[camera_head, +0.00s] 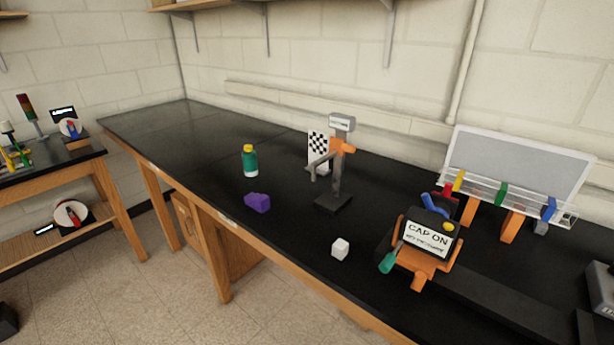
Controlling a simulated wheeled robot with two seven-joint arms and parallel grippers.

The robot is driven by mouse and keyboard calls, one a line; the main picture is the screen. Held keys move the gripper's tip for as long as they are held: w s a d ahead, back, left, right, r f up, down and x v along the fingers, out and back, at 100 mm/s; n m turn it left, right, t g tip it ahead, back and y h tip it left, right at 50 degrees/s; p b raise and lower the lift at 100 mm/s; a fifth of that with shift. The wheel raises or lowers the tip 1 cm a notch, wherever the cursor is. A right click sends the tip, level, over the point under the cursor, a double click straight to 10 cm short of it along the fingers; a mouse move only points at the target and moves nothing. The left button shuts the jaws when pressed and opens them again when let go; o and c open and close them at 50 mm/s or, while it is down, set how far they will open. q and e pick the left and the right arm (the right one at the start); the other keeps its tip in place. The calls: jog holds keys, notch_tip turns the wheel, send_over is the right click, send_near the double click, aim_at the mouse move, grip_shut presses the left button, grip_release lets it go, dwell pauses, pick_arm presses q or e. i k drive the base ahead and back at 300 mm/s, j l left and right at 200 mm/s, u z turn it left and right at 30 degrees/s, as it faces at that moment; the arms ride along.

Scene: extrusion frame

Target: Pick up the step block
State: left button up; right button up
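A purple block (258,202) with an uneven, stepped-looking outline lies on the black bench top (215,165), left of the middle of the view and near the front edge. It looks like the step block. It stands apart from the things around it and nothing covers it. Neither of my grippers shows in the head view.
A grey stand (334,200) with an orange clamp stands right of the purple block, a green bottle (250,162) behind it. A white cube (340,249) lies nearer the front edge. An orange fixture (418,262) with a "CAP ON" sign stands farther right. The bench's left part is clear.

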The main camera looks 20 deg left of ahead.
aim_at(260, 202)
jog(key=j+u, duration=0.15)
jog(key=u, duration=0.25)
jog(key=j+u, duration=0.15)
jog(key=u, duration=0.3)
jog(key=j+u, duration=0.15)
jog(key=u, duration=0.25)
jog(key=j+u, duration=0.2)
jog(key=u, duration=0.25)
jog(key=i+j, duration=0.1)
jog(key=j, duration=0.25)
